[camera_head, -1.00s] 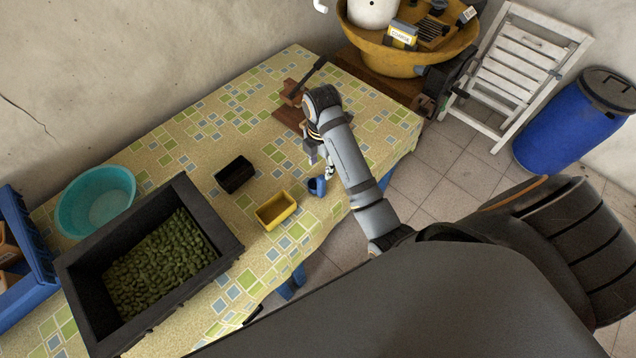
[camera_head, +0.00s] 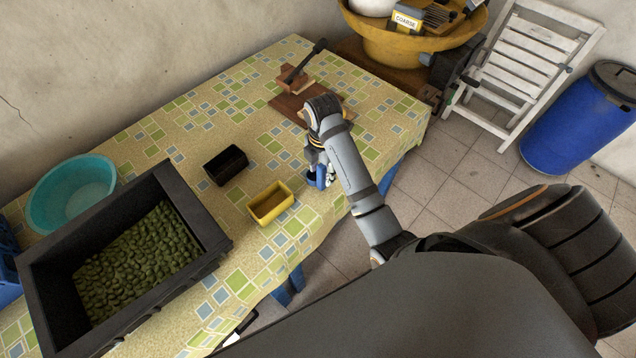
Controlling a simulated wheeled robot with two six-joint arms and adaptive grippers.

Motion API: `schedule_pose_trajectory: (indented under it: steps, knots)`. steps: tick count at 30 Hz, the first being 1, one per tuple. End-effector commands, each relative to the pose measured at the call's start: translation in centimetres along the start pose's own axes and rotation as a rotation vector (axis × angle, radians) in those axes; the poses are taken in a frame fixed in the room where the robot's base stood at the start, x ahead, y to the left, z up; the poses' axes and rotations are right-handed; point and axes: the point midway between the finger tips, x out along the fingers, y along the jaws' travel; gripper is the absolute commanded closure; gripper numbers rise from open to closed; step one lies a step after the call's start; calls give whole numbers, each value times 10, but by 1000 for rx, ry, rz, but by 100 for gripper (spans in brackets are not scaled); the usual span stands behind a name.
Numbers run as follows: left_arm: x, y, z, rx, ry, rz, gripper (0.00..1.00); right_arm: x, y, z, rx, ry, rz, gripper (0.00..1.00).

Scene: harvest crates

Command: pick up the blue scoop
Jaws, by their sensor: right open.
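The blue scoop (camera_head: 316,182) is on the patterned tablecloth near the table's right front edge, partly covered by my right gripper. My right gripper (camera_head: 320,172) points down right at the scoop, with its jaws open. It overlaps the scoop in this view, and I cannot tell whether the fingers touch it. My right arm comes in from the lower right and hides part of the table beyond. My left gripper is not in view.
A yellow box (camera_head: 284,210) and a black box (camera_head: 207,165) stand left of the scoop. A dark crate (camera_head: 213,232) of green produce and a teal basin (camera_head: 44,207) are farther left. A brown wooden block on a board (camera_head: 285,104) with a dark handle lies behind the gripper.

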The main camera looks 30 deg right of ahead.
Motion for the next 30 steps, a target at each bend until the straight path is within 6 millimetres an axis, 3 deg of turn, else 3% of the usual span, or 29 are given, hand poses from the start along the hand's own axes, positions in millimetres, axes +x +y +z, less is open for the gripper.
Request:
schedule_pose_trajectory:
  steps: [7, 17, 30]
  knots:
    - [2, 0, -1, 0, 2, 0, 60, 3, 0, 0, 0, 0, 1, 54]
    - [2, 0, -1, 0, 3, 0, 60, 3, 0, 0, 0, 0, 1, 98]
    - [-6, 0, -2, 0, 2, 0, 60, -5, 1, 1, 1, 0, 1, 100]
